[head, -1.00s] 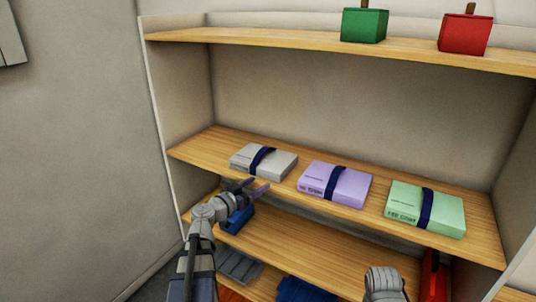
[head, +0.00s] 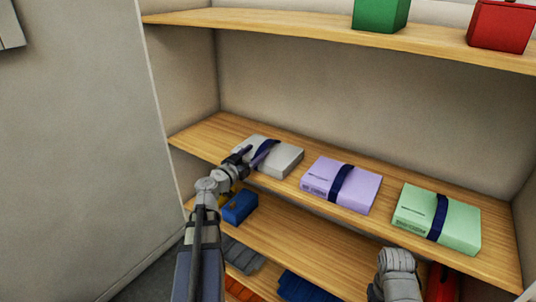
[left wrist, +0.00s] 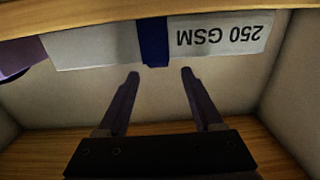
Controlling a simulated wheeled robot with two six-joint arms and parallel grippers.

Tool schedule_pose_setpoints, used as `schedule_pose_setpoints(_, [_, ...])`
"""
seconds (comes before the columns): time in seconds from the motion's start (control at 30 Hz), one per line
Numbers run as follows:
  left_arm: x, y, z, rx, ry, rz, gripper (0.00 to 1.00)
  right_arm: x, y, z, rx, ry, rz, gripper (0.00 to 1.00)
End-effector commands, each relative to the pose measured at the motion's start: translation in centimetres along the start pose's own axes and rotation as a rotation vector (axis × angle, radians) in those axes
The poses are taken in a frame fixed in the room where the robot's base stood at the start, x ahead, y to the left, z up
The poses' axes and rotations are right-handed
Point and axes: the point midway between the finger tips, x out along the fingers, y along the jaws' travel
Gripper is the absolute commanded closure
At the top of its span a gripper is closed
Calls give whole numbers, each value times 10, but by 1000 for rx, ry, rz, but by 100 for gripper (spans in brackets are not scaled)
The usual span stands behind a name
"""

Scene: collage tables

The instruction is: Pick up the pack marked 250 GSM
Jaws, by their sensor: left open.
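The pack marked 250 GSM is the grey one (head: 282,163) with a dark blue band, lying flat at the left of the middle shelf. In the left wrist view the pack (left wrist: 98,48) shows at the top, its print upside down and its band between the directions of the fingers. My left gripper (head: 257,153) is open and empty. Its fingertips (left wrist: 160,74) point at the pack's banded front and partly cover it in the head view. Whether they touch it I cannot tell. My right gripper is not in view.
A lilac pack (head: 359,190) and a green pack (head: 462,224), both banded, lie to the right on the same shelf (head: 195,135). A blue item (head: 240,207) sits on the shelf below. Green (head: 380,14) and red (head: 500,27) blocks stand on the top shelf.

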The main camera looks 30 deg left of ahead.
Motion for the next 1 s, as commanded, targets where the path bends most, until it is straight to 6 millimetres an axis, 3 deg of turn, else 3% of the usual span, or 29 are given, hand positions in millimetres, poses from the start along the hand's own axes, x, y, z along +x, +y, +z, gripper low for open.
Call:
schedule_pose_setpoints(0.17, [21, 0, 0, 0, 0, 2, 32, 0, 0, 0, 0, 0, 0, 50])
schedule_pose_setpoints(0.43, [30, 0, 0, -1, 0, 2, 32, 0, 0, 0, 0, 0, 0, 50])
schedule_pose_setpoints(0.73, [71, 1, -1, -1, 0, 2, 32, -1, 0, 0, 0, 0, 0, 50])
schedule_pose_setpoints(1.0, [73, 1, -1, -1, 0, 1, 34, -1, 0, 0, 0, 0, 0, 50])
